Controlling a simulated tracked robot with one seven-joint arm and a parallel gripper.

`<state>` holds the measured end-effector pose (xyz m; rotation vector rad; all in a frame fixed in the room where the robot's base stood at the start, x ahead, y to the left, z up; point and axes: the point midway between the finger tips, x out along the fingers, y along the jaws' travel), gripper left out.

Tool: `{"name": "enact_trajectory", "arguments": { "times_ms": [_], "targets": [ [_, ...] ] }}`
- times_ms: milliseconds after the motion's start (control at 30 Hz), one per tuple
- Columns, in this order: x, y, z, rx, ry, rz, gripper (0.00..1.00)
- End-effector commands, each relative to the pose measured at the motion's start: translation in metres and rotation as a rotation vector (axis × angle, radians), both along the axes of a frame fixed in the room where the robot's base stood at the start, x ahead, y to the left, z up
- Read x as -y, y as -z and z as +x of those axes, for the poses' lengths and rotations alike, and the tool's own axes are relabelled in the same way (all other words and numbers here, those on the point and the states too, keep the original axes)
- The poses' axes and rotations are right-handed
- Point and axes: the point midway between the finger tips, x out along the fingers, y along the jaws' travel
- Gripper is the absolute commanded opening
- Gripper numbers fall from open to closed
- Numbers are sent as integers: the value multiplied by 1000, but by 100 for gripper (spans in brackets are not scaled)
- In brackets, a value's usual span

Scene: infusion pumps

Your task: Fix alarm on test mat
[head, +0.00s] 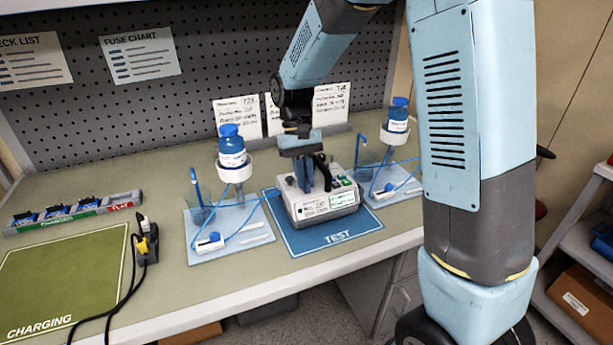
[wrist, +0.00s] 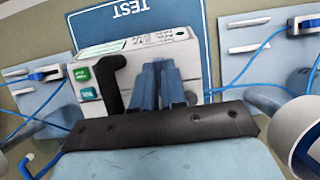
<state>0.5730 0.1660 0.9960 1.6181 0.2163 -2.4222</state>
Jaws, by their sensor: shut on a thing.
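The white and grey infusion pump (head: 318,206) sits on the blue test mat (head: 335,238), its labelled front and green buttons facing the bench's front edge. Its black carry handle (head: 322,168) rises from the top. My gripper (head: 306,178) reaches down from above onto the pump's top. I cannot tell whether the pump touches the mat all round. The small display text is unreadable.
Drip stands with blue-capped bottles (head: 231,146) (head: 397,117) flank the mat, with blue tubing close by. Cards (head: 238,116) stand behind.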

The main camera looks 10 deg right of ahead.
Motion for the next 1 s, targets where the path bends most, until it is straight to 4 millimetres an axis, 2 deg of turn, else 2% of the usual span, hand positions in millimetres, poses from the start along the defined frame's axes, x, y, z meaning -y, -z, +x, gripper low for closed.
{"name": "enact_trajectory", "arguments": {
  "times_ms": [133, 167, 433, 767, 1000],
  "targets": [
    [1, 0, 0, 0, 1, 0, 0],
    [1, 0, 0, 0, 1, 0, 12],
    [1, 0, 0, -1, 0, 0, 37],
    [0, -4, 2, 1, 0, 0, 37],
    [-4, -37, 16, 3, 0, 1, 37]
  ]
}}
